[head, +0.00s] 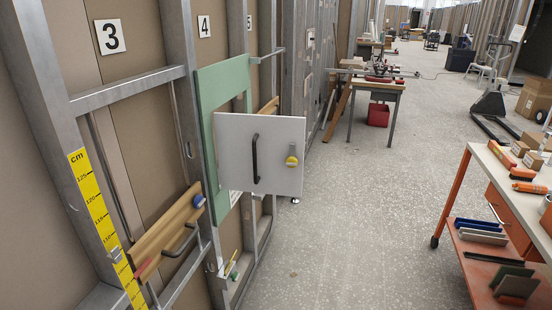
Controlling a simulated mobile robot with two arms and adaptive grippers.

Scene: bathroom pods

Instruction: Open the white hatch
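The white hatch (232,160) is a flat square panel beside the left wall. It stands out from the wall into the aisle, at a wide angle to the green frame (207,125), with its handle side facing me. A black bar handle (255,158) runs vertically near its middle. A grey latch with a yellow knob (291,161) sits near its right edge. Its left edge overlaps the green frame, and the hinges cannot be made out. The panel hides part of the opening. Neither of my grippers is in view.
A wooden board (168,232) with a dark handle and blue knob projects on the wall, nearer and lower. A yellow ruler (98,215) is at left. An orange-framed cart (463,190) stands at right, a workbench (376,86) further back. The floor (360,225) between is clear.

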